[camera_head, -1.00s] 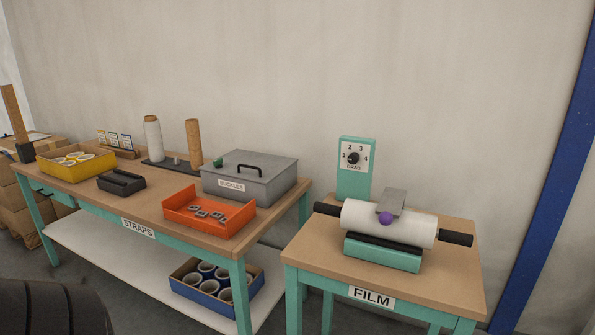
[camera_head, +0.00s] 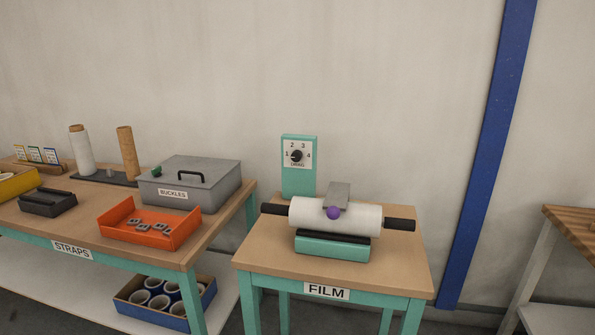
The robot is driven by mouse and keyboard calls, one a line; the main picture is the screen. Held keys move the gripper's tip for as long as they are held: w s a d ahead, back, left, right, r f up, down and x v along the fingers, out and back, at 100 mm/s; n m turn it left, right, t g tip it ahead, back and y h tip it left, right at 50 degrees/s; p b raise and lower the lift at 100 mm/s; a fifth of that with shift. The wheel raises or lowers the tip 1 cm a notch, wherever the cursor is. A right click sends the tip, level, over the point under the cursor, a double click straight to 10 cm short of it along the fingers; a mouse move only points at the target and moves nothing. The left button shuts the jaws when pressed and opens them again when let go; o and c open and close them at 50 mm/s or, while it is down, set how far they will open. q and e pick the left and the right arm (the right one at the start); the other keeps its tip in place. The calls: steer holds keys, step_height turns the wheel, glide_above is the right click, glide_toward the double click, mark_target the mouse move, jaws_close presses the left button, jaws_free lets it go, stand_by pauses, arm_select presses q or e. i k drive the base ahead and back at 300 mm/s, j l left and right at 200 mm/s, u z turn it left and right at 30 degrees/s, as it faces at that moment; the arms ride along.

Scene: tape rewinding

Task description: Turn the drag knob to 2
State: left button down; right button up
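The drag knob (camera_head: 297,156) is a small black dial on the teal panel (camera_head: 299,181) that stands upright at the back left of the FILM table (camera_head: 266,258). The numbers 1 to 4 are printed around it. The knob's pointer is too small to read surely. In front of the panel a white film roll (camera_head: 361,218) with black end handles lies on a teal cradle (camera_head: 332,246). A purple ball (camera_head: 334,212) on a grey flap (camera_head: 341,193) rests at the roll. Neither of my grippers shows in the head view.
The STRAPS table (camera_head: 222,226) stands to the left, with a grey BUCKLES box (camera_head: 207,191), an orange tray (camera_head: 117,213) of buckles and two upright rolls. A blue post (camera_head: 487,150) and a wooden-topped bench (camera_head: 579,222) are at the right. Floor shows between FILM table and bench.

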mark_target(296, 155)
steer(key=i+j, duration=0.1)
steer(key=j, duration=0.25)
steer(key=i+j, duration=0.15)
steer(key=j, duration=0.15)
steer(key=i+j, duration=0.1)
steer(key=j, duration=0.25)
steer(key=i+j, duration=0.15)
steer(key=j, duration=0.15)
